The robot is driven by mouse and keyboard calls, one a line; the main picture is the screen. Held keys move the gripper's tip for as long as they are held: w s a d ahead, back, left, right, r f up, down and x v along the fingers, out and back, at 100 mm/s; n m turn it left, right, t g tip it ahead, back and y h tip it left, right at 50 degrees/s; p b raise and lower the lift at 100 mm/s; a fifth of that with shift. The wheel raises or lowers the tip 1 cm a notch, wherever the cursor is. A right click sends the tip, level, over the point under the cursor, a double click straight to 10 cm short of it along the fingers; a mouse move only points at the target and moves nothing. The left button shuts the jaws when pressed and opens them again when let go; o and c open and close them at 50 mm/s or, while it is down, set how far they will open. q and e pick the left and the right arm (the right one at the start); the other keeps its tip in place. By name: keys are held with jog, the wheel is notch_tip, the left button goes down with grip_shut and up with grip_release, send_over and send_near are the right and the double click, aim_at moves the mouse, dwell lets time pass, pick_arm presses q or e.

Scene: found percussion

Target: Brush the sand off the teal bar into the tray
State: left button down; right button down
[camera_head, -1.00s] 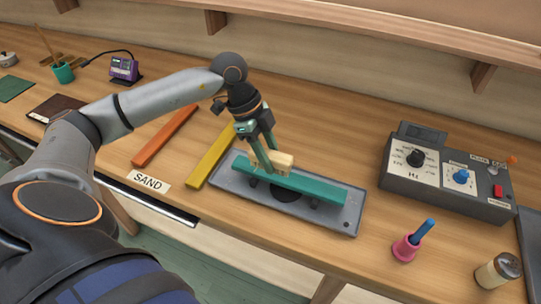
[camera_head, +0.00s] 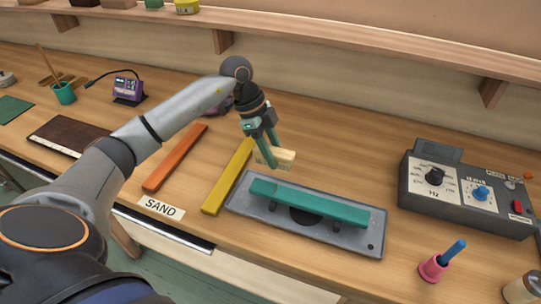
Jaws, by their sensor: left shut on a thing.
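The teal bar (camera_head: 318,206) lies lengthwise over the grey tray (camera_head: 372,248), raised on small dark supports. A dark round patch (camera_head: 304,216) shows in the tray under the bar. I cannot make out any sand on the bar or in the tray at this size. My left gripper (camera_head: 268,157) is shut on a small pale brush (camera_head: 284,158), with its wooden back up. The brush is behind the bar's left end in the picture and looks apart from it, above the bench. My right gripper is not in view.
An orange bar (camera_head: 175,158) and a yellow bar (camera_head: 229,177) lie left of the tray, near a SAND label (camera_head: 160,207). A grey control box (camera_head: 468,195) stands right. A pink holder (camera_head: 433,267) with a blue handle stands front right. A shelf runs above.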

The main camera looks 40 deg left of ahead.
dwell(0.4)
pick_arm(q)
jog(key=shift+f+b, duration=1.1)
jog(key=shift+f, duration=1.3)
jog(key=shift+p, duration=0.4)
jog(key=shift+s+d+r+p, duration=0.1)
jog(key=shift+s+d+p, duration=0.05)
jog(key=shift+s+p, duration=0.35)
jog(key=shift+s+d+p, duration=0.15)
jog(key=shift+s+p, duration=0.1)
jog(key=shift+s, duration=0.6)
jog(key=shift+s+d, duration=0.25)
jog(key=shift+s, duration=0.7)
jog(key=shift+s+d, duration=0.25)
jog(key=shift+s, duration=0.65)
jog(key=shift+r, duration=2.45)
